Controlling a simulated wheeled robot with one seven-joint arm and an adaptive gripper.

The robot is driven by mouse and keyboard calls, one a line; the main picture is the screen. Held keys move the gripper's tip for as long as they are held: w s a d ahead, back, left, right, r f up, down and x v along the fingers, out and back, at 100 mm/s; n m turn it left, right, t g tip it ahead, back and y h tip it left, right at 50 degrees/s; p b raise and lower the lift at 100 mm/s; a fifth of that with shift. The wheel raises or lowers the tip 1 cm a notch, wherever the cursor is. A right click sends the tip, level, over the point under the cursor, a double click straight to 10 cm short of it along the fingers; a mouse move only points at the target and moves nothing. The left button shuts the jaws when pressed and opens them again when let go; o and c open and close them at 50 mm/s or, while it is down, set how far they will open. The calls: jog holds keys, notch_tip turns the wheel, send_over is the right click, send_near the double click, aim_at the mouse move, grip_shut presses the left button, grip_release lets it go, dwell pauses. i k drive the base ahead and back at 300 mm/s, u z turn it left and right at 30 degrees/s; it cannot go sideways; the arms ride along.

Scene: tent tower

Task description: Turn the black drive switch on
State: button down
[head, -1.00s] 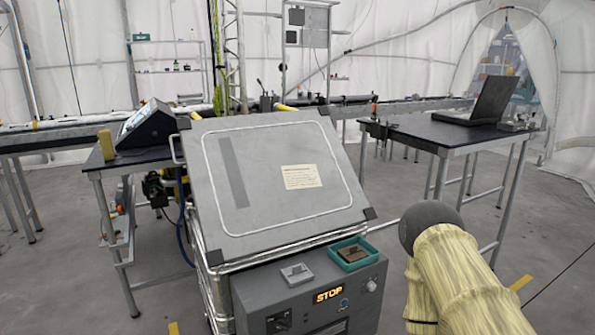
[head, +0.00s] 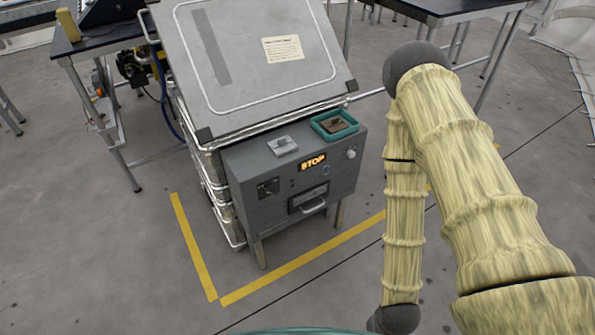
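A grey control box (head: 238,215) stands below a slanted grey lid. A small dark square fitting (head: 268,188) sits at the left of its front; it may be the black drive switch, but its setting is too small to read. A lit amber display (head: 313,162) on the front reads STOP. A pale round knob (head: 350,154) is at the upper right, with a small round button (head: 326,171) below the display. A drawer-like slot with a handle (head: 313,207) is low on the front. My arm is folded at the right, apart from the box; my gripper is out of view.
A teal tray (head: 351,133) and a small light grey piece (head: 283,146) lie on the box top. The large slanted lid (head: 255,60) rises behind. Yellow floor tape (head: 300,261) borders the box. The floor in front is clear. Dark-topped tables stand behind on both sides.

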aim_at(269, 188)
jog(key=u, duration=1.45)
jog(key=k, duration=0.8)
jog(key=z, duration=0.55)
jog(key=i, duration=0.5)
jog(key=z, duration=0.05)
